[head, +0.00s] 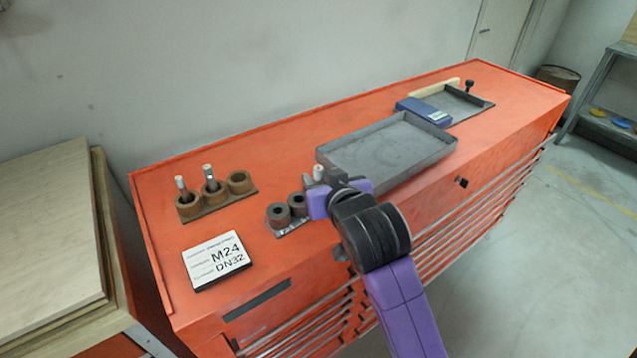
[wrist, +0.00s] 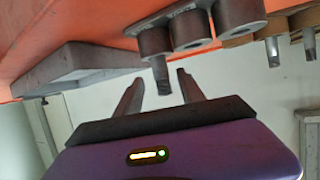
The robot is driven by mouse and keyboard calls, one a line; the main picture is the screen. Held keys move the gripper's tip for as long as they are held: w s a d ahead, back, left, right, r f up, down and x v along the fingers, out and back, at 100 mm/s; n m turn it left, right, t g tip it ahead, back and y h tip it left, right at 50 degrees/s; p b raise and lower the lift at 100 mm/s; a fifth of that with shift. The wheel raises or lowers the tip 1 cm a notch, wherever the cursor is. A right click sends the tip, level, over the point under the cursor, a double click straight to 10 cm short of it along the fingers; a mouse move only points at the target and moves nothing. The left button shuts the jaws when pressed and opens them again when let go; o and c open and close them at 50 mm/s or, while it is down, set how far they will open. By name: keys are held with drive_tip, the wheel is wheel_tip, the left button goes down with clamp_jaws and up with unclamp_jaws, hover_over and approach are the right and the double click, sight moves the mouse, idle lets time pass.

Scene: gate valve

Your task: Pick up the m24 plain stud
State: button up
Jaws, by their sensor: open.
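A grey metal stud (wrist: 162,78) stands in the end cup of a grey three-cup holder (wrist: 199,30) in the wrist view, which shows the scene upside down. In the head view its pale tip (head: 318,172) shows beside my gripper. My gripper (wrist: 160,76) is open, with one finger on each side of the stud's free end and visible gaps between. No contact shows. Two more studs (head: 181,183) (head: 208,172) stand in the left and middle cups of a brown holder (head: 228,195). I cannot read any marking on the studs.
A card (head: 215,262) reading M24 DN32 lies on the red cabinet top (head: 160,235). A grey tray (head: 390,150) lies close beside my gripper. A blue box (head: 424,111) and a smaller tray (head: 462,103) are farther back. The brown holder is left of the grey one.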

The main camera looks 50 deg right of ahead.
drive_tip(key=x, duration=0.5)
drive_tip(key=shift+w+a+p, duration=0.1)
drive_tip(key=shift+a+p, duration=0.1)
drive_tip(key=shift+p, duration=0.15)
drive_tip(key=shift+c, duration=0.5)
drive_tip(key=shift+r, duration=0.1)
clamp_jaws()
